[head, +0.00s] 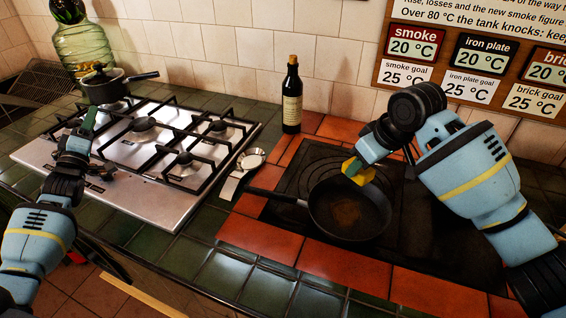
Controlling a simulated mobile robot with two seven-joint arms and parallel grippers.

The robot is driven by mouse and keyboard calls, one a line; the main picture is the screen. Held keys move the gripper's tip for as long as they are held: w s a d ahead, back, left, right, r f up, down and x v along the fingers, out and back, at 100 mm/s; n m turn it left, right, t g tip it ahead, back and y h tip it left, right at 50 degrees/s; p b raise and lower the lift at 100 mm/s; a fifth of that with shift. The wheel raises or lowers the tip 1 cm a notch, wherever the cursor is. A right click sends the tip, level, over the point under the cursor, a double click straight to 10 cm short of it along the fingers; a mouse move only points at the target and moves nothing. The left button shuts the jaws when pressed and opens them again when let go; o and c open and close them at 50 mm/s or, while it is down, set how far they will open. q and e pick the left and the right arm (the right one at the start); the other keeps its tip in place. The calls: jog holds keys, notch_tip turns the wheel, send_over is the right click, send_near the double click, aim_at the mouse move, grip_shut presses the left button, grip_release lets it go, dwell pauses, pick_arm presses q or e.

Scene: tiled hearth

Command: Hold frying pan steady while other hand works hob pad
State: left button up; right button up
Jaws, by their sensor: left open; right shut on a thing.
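The black frying pan (322,213) sits on the dark plate set in orange tiles, its handle (275,196) pointing left. A brown patch marks its inside bottom. My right gripper (359,167) is shut on a yellow pad (362,177), which I take to be the hob pad, at the pan's back right rim. I cannot tell whether the pad touches the pan's inside. My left gripper (90,119) is open over the left part of the gas hob, in front of a dark saucepan and well away from the frying pan handle.
The gas hob (120,186) with black grates fills the left. The dark saucepan (104,92) stands at its back. A spoon rest (250,160) lies between hob and pan. A dark bottle (292,98) stands behind, near the wall. Green front tiles (218,274) are clear.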

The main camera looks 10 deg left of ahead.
pick_arm(q)
jog(key=w+d+r+m+h, duration=0.25)
jog(key=d+m+h, duration=0.35)
jog(key=d, duration=0.4)
jog(key=w+d+r+m+h, duration=0.1)
jog(key=w+d+m+h, duration=0.35)
jog(key=d+h, duration=0.5)
jog(key=m+g+y, duration=1.1)
jog(key=m+g, duration=0.9)
jog(key=g, duration=0.2)
send_over(283, 196)
notch_tip(283, 196, down, 10)
jog(key=r, duration=0.1)
notch_tip(283, 196, down, 13)
jog(key=shift+r, duration=0.2)
